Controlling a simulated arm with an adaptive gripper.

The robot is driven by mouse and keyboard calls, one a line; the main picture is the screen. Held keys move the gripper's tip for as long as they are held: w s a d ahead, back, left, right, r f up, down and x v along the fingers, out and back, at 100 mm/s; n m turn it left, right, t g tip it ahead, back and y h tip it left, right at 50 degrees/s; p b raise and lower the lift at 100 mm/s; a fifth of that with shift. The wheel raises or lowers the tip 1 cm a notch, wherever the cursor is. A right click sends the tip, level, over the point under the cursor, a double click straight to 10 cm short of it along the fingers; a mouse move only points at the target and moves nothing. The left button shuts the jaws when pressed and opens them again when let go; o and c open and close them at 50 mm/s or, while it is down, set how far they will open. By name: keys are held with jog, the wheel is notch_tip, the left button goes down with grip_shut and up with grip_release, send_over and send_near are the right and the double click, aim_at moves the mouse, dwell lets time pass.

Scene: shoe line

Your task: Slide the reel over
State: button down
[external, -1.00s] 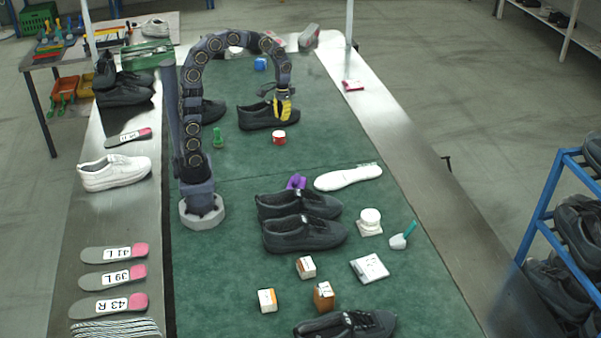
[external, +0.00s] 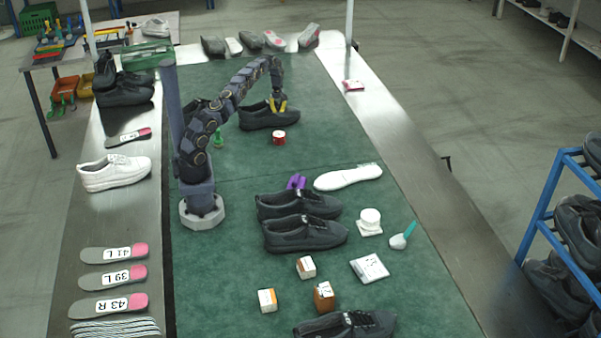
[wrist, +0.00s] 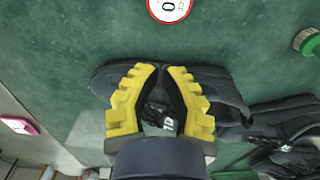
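The reel appears to be the small red and white round item (external: 279,138), standing on the green mat (external: 330,100) just in front of a black shoe (external: 262,120). In the wrist view the red-rimmed white disc (wrist: 169,8) sits at the top edge, partly cut off, with a printed label. My gripper (external: 278,105) has yellow fingers and is over the black shoe, behind the reel and apart from it. In the wrist view my gripper (wrist: 161,72) has its fingers apart, with the shoe's opening below and between them. Whether they touch the shoe is unclear.
A green item (external: 218,138) stands left of the reel. Black shoes (external: 300,233), a purple item (external: 296,182), a white insole (external: 348,177) and small boxes (external: 306,267) lie nearer. The mat right of the reel is clear.

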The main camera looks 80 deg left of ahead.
aim_at(288, 162)
notch_tip(288, 162, down, 10)
dwell(0.5)
jog(key=d, duration=2)
jog(key=shift+d, duration=0.2)
